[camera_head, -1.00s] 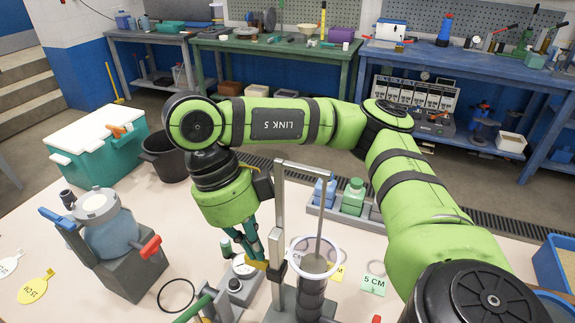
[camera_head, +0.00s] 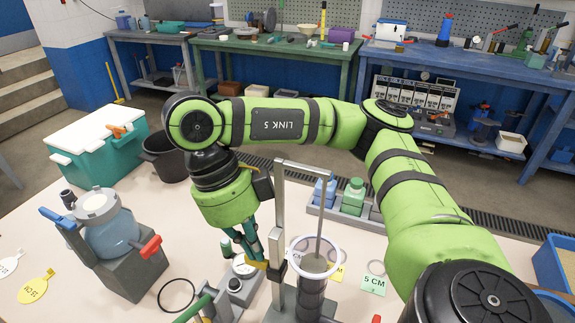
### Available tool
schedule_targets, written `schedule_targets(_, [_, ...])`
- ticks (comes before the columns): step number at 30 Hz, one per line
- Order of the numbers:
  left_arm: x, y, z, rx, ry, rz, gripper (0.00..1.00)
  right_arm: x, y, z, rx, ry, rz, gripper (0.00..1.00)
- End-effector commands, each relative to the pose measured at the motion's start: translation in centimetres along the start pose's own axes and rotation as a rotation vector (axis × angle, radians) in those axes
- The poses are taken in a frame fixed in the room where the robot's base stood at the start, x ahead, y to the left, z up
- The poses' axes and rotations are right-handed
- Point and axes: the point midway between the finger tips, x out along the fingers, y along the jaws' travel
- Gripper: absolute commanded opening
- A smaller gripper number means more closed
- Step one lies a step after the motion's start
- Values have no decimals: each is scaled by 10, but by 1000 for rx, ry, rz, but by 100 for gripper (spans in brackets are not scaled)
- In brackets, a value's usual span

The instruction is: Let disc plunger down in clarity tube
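The disc plunger's thin grey rod (camera_head: 321,215) runs down into the tube mouth. A grey disc (camera_head: 314,263) shows inside near the top. A grey stand with a tall post (camera_head: 279,215) rises just left of the tube, and its top arm reaches over to the rod. My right gripper (camera_head: 252,254) points down just left of the post, near a yellow piece there. Its fingertips overlap that piece, so its grip is unclear. My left gripper is out of view.
A grey block with a round dial (camera_head: 236,286) and a black ring (camera_head: 176,295) lie left of the stand. A jug in a grey holder (camera_head: 130,277) stands farther left. A bottle rack (camera_head: 352,216) is behind the tube. A "5 CM" tag (camera_head: 373,286) lies to the right.

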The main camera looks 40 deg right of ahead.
Motion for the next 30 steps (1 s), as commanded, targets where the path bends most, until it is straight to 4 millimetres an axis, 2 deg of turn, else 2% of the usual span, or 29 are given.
schedule_targets(18, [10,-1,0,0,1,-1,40,11,0,4,0,0,0,0])
schedule_targets(30, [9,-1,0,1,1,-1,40,11,0,3,0,0,0,0])
